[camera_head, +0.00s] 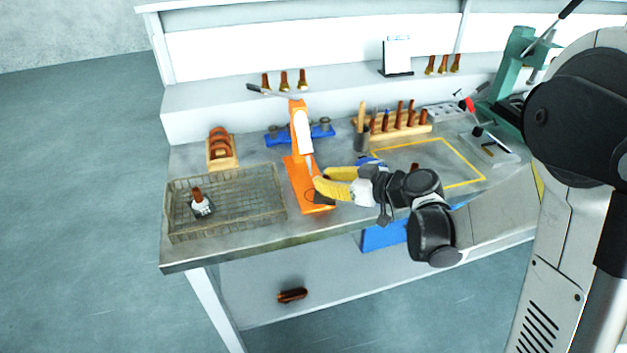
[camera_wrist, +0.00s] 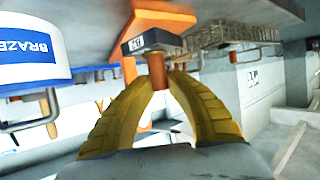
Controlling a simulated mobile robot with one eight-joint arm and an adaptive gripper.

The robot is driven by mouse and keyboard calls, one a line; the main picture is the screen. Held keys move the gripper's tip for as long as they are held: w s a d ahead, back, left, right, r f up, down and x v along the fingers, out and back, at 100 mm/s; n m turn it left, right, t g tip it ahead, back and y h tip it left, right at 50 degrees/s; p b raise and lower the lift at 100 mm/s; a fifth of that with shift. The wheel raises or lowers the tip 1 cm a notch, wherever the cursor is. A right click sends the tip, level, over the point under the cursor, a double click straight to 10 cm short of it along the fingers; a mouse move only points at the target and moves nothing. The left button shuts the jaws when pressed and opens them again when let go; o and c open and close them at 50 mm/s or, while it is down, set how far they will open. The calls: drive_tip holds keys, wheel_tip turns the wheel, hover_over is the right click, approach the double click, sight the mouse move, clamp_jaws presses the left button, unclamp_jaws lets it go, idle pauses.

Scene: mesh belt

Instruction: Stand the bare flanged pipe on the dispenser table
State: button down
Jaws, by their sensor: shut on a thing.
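My gripper (camera_head: 319,186) has its yellow fingers shut on the flanged pipe at the front of the orange dispenser (camera_head: 297,165). In the wrist view my gripper (camera_wrist: 160,80) pinches the copper-coloured pipe (camera_wrist: 156,72), with its dark, white-labelled flange (camera_wrist: 150,41) toward the table. In the head view the fingers hide most of the pipe; the dark flange (camera_head: 324,198) shows at the orange dispenser table (camera_head: 316,208). I cannot tell whether the flange touches it. Another flanged pipe (camera_head: 202,206) with a white label stands in the wire basket (camera_head: 270,212).
The wire basket is left of the dispenser. A wooden holder with copper rings (camera_head: 221,150) and a blue fixture (camera_head: 284,135) stand behind. A wooden rack of pipes (camera_head: 402,126) and a green press (camera_head: 511,72) are to the right. A tub labelled BRAZE (camera_wrist: 25,48) shows in the wrist view.

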drive_tip(key=shift+w+a, duration=0.25)
drive_tip(key=shift+a, duration=0.05)
drive_tip(key=shift+w+a+b, duration=0.55)
drive_tip(key=shift+w+a, duration=0.35)
drive_tip(key=shift+a, duration=0.25)
drive_tip(key=shift+w+a+f+b, duration=0.15)
drive_tip(key=shift+f+b, duration=0.3)
drive_tip(key=shift+f, duration=0.5)
drive_tip(key=c, duration=1.4)
unclamp_jaws()
drive_tip(key=shift+r, duration=0.1)
drive_tip(key=shift+r, duration=0.1)
